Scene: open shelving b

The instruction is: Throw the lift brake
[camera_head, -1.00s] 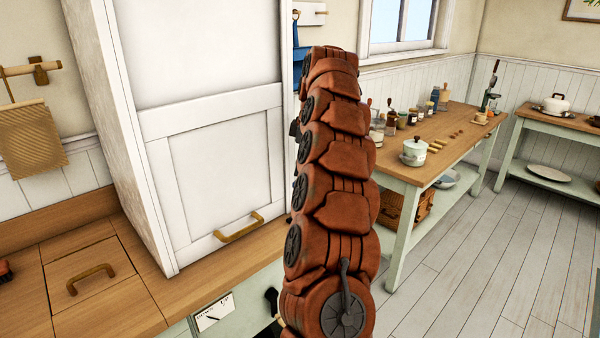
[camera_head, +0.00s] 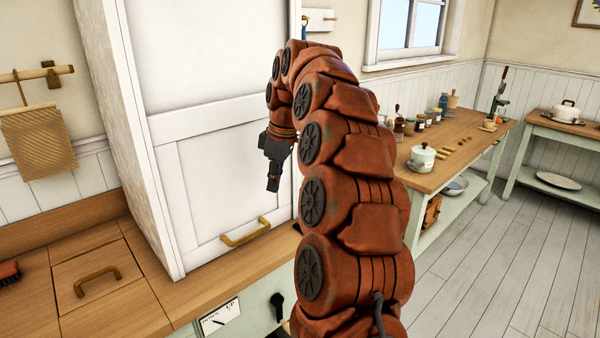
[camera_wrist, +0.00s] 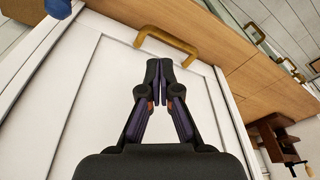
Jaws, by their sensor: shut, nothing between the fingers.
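A black lever (camera_head: 277,306) sticks out of the pale green counter front, below the tall white cabinet. Just left of it is a white plate (camera_head: 220,317) with a pointer and the words DOWN and UP. No label names the brake, so I cannot be sure that this lever is it. The white panel door (camera_head: 215,165) has a brass handle (camera_head: 245,232) at its bottom. My gripper (camera_head: 272,188) is shut and empty, pointing down in front of the door, above and apart from the lever. In the wrist view its fingertips (camera_wrist: 165,66) meet near the brass handle.
A wooden counter (camera_head: 130,308) with a brass-handled lid (camera_head: 97,280) lies to the left, a brush (camera_head: 9,271) at its edge. At right, a table (camera_head: 455,150) holds a lidded pot (camera_head: 422,158) and jars. Plank floor (camera_head: 500,270) is open at right.

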